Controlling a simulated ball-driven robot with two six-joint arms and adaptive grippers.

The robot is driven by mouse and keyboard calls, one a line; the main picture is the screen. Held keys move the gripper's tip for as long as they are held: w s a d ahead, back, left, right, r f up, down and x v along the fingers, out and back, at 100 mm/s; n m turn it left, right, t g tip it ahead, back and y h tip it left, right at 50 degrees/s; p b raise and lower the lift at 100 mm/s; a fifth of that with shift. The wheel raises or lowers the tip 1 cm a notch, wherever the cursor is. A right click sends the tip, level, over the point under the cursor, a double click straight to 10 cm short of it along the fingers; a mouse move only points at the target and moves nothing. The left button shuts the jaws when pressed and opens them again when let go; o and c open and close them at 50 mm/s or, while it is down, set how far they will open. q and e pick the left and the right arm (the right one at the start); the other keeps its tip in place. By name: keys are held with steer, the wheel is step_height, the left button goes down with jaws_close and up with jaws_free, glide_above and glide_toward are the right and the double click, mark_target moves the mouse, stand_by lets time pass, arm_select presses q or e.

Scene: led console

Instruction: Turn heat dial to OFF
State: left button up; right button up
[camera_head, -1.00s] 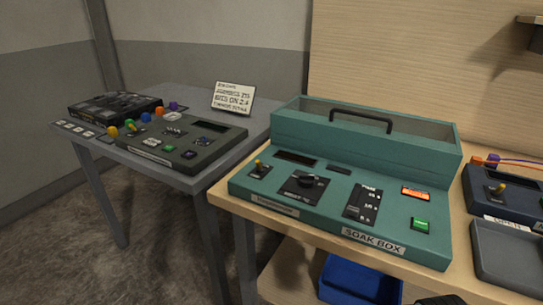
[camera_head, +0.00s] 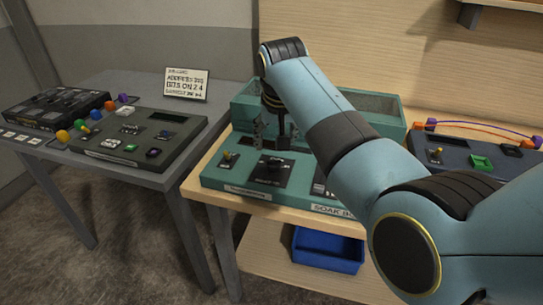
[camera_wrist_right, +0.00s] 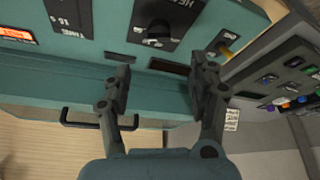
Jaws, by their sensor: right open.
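The heat dial (camera_head: 272,167) is a black knob on a black plate on the sloped front panel of the teal soak box (camera_head: 216,181). In the right wrist view the dial (camera_wrist_right: 160,30) shows at the top, with the panel upside down. My right gripper (camera_head: 273,132) hangs over the soak box, just behind and above the dial. In the wrist view its two fingers (camera_wrist_right: 160,72) are spread with nothing between them, and the dial lies beyond the tips, not touched. My left gripper is out of view.
A small yellow-tipped toggle (camera_head: 228,157) sits left of the dial. The box's black carry handle (camera_wrist_right: 95,122) shows beside the fingers in the wrist view. My right arm covers the panel's right side. Another console (camera_head: 470,160) stands right; a grey table (camera_head: 165,178) with consoles stands left.

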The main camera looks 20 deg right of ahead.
mark_target(274, 160)
steer(key=b+x, duration=0.1)
steer(key=x, duration=0.8)
steer(key=shift+b+x, duration=0.5)
steer(key=shift+x, duration=0.35)
steer(key=c, duration=1.2)
steer(key=shift+o, duration=0.2)
